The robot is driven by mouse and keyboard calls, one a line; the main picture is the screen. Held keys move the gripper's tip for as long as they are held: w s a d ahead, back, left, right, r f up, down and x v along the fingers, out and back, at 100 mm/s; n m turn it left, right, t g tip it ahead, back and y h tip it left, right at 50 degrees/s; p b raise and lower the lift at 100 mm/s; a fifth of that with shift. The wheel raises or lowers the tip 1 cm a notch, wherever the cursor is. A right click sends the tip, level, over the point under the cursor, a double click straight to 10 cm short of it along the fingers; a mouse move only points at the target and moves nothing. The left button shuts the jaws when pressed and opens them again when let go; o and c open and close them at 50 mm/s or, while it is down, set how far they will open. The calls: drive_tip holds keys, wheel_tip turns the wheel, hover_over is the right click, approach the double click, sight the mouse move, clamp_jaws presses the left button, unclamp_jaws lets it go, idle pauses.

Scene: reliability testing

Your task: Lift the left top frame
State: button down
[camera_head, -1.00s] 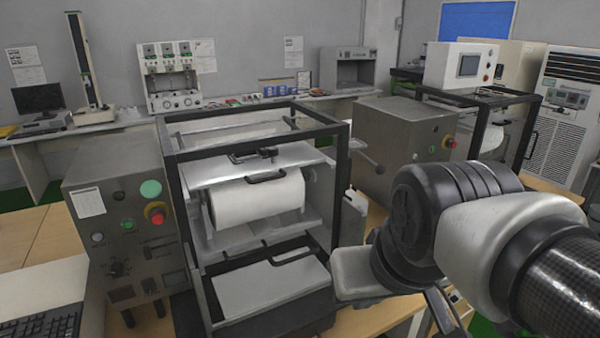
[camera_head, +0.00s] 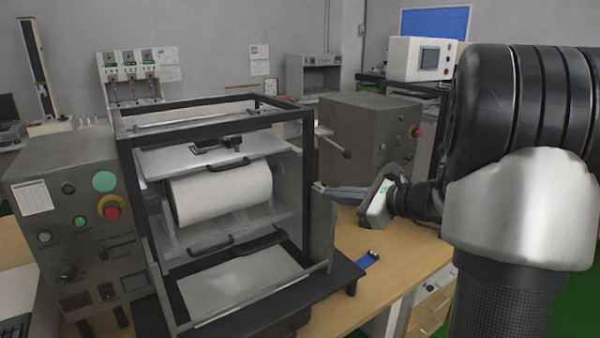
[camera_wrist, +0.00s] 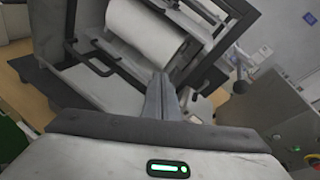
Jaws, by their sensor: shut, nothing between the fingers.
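The left machine has a black open-box top frame (camera_head: 215,108) around a white roll (camera_head: 220,192) and a tilted grey plate with dark handles. The frame looks level and seated around the machine. The machine also shows tilted in the wrist view, with its white roll (camera_wrist: 150,30) and a black frame bar (camera_wrist: 225,50). My gripper (camera_head: 321,189) is shut and empty, its fingers pointing left beside the machine's right side, below the top bars. In the wrist view its closed fingers (camera_wrist: 160,82) point toward the machine; I cannot tell whether they touch it.
A grey control box (camera_head: 75,220) with a red button stands left of the machine. A second grey box (camera_head: 365,140) stands behind my gripper. A small blue object (camera_head: 370,258) lies on the wooden table (camera_head: 400,270), which has clear room at the right front.

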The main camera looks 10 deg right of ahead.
drive_tip(key=w+d+f+m+t+h, duration=0.1)
drive_tip(key=d+m+t, duration=0.1)
drive_tip(key=d, duration=0.4)
drive_tip(key=w+d+f+m+t+h, duration=0.1)
drive_tip(key=w+d+m+t, duration=0.1)
drive_tip(key=d+m, duration=0.2)
drive_tip(key=shift+w+d+m+t+h+b, duration=0.3)
drive_tip(key=shift+d+m+t+h+b, duration=0.15)
drive_tip(key=shift+d, duration=0.75)
drive_tip(key=shift+w, duration=0.1)
drive_tip(key=x, duration=1)
drive_tip(key=r+p, duration=0.1)
drive_tip(key=s+r, duration=0.1)
drive_tip(key=r, duration=0.1)
drive_tip(key=shift+s+r+p, duration=0.2)
drive_tip(key=shift+p, duration=0.15)
